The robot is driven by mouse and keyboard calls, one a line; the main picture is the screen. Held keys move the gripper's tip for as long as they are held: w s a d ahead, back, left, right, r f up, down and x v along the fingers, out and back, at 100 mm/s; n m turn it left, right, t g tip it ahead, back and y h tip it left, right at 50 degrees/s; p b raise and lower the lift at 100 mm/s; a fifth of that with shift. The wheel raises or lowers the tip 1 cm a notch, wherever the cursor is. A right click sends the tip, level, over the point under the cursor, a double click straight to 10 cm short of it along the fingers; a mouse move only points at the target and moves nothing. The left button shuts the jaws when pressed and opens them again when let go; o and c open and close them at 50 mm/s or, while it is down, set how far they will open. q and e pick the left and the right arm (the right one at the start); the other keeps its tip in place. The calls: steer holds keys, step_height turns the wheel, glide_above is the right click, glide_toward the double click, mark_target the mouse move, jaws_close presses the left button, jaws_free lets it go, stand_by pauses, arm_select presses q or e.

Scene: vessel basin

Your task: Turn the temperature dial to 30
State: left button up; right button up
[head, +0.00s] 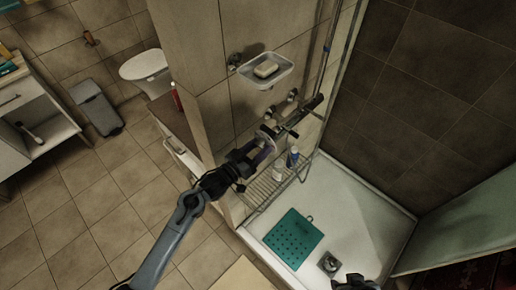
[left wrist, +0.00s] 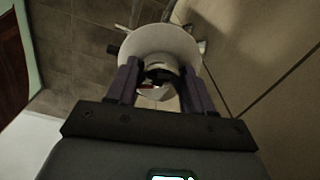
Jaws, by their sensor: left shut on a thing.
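The temperature dial (left wrist: 160,72) is a small round knob in front of a white round plate (left wrist: 160,42) in the left wrist view. In the head view the white plate (head: 267,135) shows at the wall below the soap dish, and the dial is mostly hidden by my gripper. My left gripper (head: 262,152) is shut on the dial, with one purple finger on each side of it in the left wrist view (left wrist: 159,70). No number or mark on the dial can be read. A dark part of my right gripper (head: 352,283) shows at the bottom edge of the head view; its fingers are unclear.
A soap dish (head: 266,71) with soap hangs above the fittings. A wire rack (head: 270,187) with bottles (head: 292,157) lies below. The shower tray (head: 345,215) holds a teal mat (head: 293,238) and a drain (head: 330,264). A glass panel (head: 465,228) stands at right.

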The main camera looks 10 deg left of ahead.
arm_select(q)
steer(key=shift+n, duration=0.3)
steer(key=shift+c, duration=0.2)
steer(key=shift+r+n+p, duration=0.2)
steer(key=shift+n+p, duration=1)
steer(key=n+p, duration=0.3)
steer(key=n, duration=0.2)
steer(key=n+p, duration=0.3)
steer(key=n, duration=0.2)
steer(key=shift+d+n, duration=0.1)
steer(key=shift+n, duration=0.3)
steer(key=shift+n+p, duration=0.95)
steer(key=shift+n, duration=0.95)
steer(key=o, duration=1)
